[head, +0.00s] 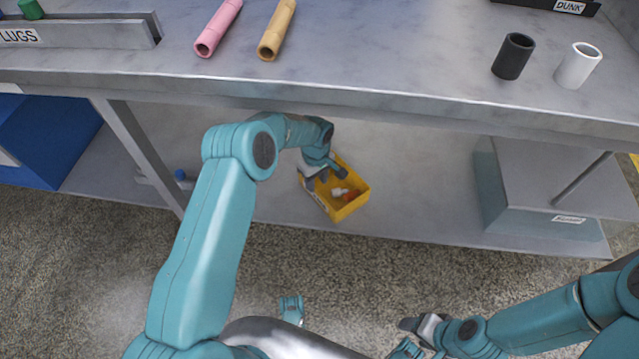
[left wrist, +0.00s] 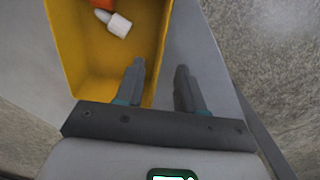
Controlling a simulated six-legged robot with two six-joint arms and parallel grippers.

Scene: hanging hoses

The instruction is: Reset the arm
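My left gripper (head: 326,177) reaches under the tabletop to a yellow bin (head: 352,206) on the lower shelf. In the left wrist view, the left gripper (left wrist: 159,72) is open, with nothing between its fingers that I can see gripped. One finger shows over the inside of the yellow bin (left wrist: 95,85), the other beyond its side wall; contact cannot be told. The bin holds a white piece (left wrist: 119,25) and an orange piece (left wrist: 104,4). My right gripper (head: 420,326) is low at the front, over the floor; its opening is unclear.
A pink hose piece (head: 218,28) and a tan one (head: 276,30) lie on the tabletop (head: 390,60). A black cup (head: 513,56) and a white cup (head: 578,65) stand at right. A grey box (head: 540,190) and a blue bin (head: 55,140) flank the lower shelf.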

